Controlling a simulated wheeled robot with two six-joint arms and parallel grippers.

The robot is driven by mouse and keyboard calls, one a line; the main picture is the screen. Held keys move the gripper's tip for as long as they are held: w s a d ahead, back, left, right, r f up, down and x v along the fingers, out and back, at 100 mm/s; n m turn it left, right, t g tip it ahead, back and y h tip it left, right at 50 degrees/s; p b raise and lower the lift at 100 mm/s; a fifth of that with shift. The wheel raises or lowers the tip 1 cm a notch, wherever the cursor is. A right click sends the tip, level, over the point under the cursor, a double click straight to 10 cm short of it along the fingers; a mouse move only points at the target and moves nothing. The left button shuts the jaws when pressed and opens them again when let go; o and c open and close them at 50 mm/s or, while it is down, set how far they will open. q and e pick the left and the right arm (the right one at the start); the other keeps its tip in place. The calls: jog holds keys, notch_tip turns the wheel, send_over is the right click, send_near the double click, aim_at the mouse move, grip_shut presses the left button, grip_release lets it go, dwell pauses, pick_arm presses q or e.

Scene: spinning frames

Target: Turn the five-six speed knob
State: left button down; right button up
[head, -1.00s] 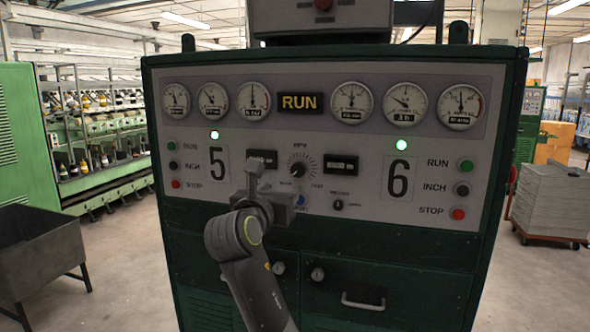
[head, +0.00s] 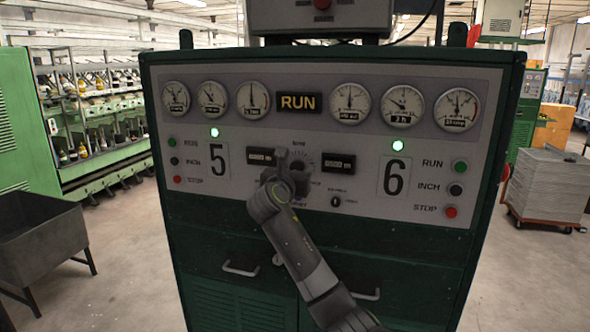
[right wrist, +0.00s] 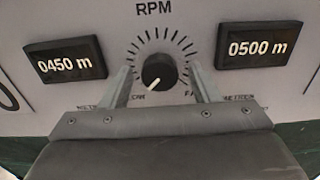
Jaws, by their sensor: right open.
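The speed knob is a small black round knob with a white pointer line, under the letters RPM. In the right wrist view the knob (right wrist: 158,72) sits between my two fingertips, with its pointer toward the lower left. A ring of tick marks surrounds it. My right gripper (right wrist: 161,75) is open, with one finger on each side and visible gaps to the knob. In the head view my right gripper (head: 290,160) is in front of the panel between the numbers 5 and 6, and it partly hides the knob. My left gripper is out of view.
Two counters flank the knob, 0450 m (right wrist: 65,62) and 0500 m (right wrist: 258,47). A smaller knob (head: 336,201) sits lower right. Run, inch and stop buttons line both panel sides. A grey bin (head: 40,240) stands left, and a loaded cart (head: 548,190) right.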

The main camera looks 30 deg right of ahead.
jog(key=shift+c, duration=0.4)
jog(key=c, duration=0.9)
